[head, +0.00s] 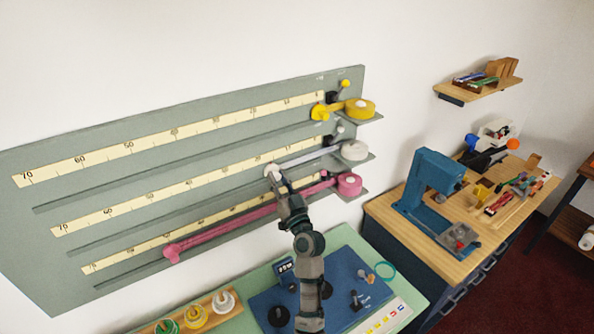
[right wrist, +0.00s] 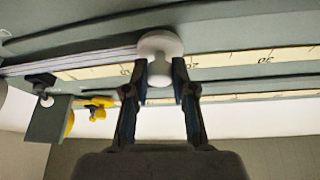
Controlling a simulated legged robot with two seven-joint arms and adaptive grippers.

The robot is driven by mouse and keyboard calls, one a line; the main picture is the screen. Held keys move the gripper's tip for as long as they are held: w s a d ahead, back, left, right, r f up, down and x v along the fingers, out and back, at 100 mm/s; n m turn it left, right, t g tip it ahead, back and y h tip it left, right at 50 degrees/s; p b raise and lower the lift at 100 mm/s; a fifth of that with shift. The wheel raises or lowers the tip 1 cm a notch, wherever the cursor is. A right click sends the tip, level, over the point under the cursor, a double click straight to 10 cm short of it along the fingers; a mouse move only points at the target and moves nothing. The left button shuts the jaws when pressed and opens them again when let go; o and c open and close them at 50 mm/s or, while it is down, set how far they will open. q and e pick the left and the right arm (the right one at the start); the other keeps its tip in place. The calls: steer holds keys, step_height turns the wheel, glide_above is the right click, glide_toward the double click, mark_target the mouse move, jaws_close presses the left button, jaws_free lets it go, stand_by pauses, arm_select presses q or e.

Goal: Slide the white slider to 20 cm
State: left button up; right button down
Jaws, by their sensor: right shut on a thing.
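The white slider (head: 273,171) is on the middle rail of the grey-green board, with a white strip running from it to the white reel (head: 354,150) on the right. My right gripper (head: 281,183) is at the slider from below. In the right wrist view, my right gripper (right wrist: 161,82) has its two fingers on either side of the white slider knob (right wrist: 160,50), shut on it. The middle ruler (right wrist: 228,59) shows a 30 mark right of the knob. Part of the scale beside the knob is hidden, so I cannot read its exact mark. My left gripper is out of view.
The yellow slider (head: 320,112) is on the top rail, close to its yellow reel (head: 360,109). The pink slider (head: 172,253) is far left on the bottom rail, its pink strip stretched below my gripper. A green table with a blue mat (head: 345,275) lies below.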

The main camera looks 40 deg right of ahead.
mark_target(261, 169)
steer(key=a, duration=0.4)
steer(key=shift+w+f+p, duration=0.3)
steer(key=shift+f+p, duration=0.1)
steer(key=shift+d+f, duration=0.1)
steer(key=shift+d, duration=0.15)
steer(key=c, duration=1.2)
jaws_free()
steer(key=shift+d, duration=0.3)
steer(key=shift+c, duration=0.2)
steer(key=shift+o, duration=1.4)
steer(key=shift+d+f, duration=0.1)
steer(key=shift+d, duration=0.15)
steer(key=shift+w, duration=0.1)
steer(key=shift+a+r, duration=0.2)
steer(key=shift+a, duration=0.15)
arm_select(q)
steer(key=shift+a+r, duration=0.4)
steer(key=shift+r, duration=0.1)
arm_select(e)
steer(key=v, duration=1.2)
steer(key=shift+a, duration=0.2)
